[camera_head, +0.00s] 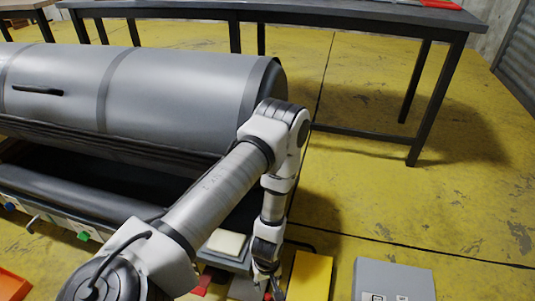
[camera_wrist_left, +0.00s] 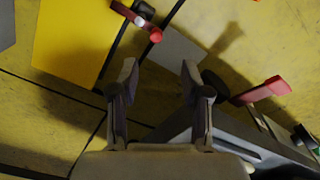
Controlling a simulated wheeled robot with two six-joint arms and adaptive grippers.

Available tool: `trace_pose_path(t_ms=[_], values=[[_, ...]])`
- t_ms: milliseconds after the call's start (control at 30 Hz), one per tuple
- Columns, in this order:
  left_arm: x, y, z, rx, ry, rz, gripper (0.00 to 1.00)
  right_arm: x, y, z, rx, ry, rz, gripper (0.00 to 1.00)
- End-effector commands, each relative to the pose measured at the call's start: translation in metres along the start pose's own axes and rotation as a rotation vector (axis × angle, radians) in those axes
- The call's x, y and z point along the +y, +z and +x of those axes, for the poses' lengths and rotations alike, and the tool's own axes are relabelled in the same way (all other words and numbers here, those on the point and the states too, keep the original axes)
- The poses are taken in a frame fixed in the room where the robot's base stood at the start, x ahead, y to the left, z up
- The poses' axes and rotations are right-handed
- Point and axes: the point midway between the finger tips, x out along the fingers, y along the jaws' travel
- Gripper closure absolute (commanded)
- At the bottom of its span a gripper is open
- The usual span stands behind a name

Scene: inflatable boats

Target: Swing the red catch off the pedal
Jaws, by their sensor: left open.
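The red catch (camera_wrist_left: 128,14) shows at the top of the left wrist view as a short red bar with a pale round spot and a red knob end. It lies by the edge of a grey plate (camera_wrist_left: 176,50), which looks like the pedal. A bit of red (camera_head: 268,296) below the gripper in the head view may be the same catch. My left gripper (camera_wrist_left: 159,66) is open and empty, its fingertips short of the catch and on either side of the plate's near part. It points down in the head view (camera_head: 265,272). My right gripper is not in view.
A yellow panel (camera_head: 310,275) and a grey box (camera_head: 393,280) stand right of the gripper. A red lever (camera_wrist_left: 262,90) is right of the fingers in the wrist view. A large grey boat tube (camera_head: 170,90) lies behind my arm.

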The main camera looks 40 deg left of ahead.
Motion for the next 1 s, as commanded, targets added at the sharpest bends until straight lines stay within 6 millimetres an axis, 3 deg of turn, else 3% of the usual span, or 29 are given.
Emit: trace_pose_path(t_ms=[33,100,333,600,733,967,1000], values=[[0.002,-0.005,0.034,0.0,0.002,-0.039,0.53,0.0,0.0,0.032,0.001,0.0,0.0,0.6],[0.004,-0.011,0.046,0.0,0.003,-0.085,0.53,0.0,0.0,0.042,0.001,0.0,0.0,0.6],[0.005,-0.015,0.067,-0.003,0.0,-0.127,0.53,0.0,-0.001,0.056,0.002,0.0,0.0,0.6],[0.005,-0.014,0.119,-0.003,0.0,-0.124,0.53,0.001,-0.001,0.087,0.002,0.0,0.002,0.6],[0.006,-0.014,0.128,-0.002,0.002,-0.124,0.53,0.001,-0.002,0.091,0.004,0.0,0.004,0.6],[0.006,-0.014,0.127,-0.002,0.002,-0.124,0.53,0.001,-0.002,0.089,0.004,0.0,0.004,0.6],[0.006,-0.014,0.127,-0.002,0.002,-0.124,0.63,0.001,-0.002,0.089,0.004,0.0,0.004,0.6]])
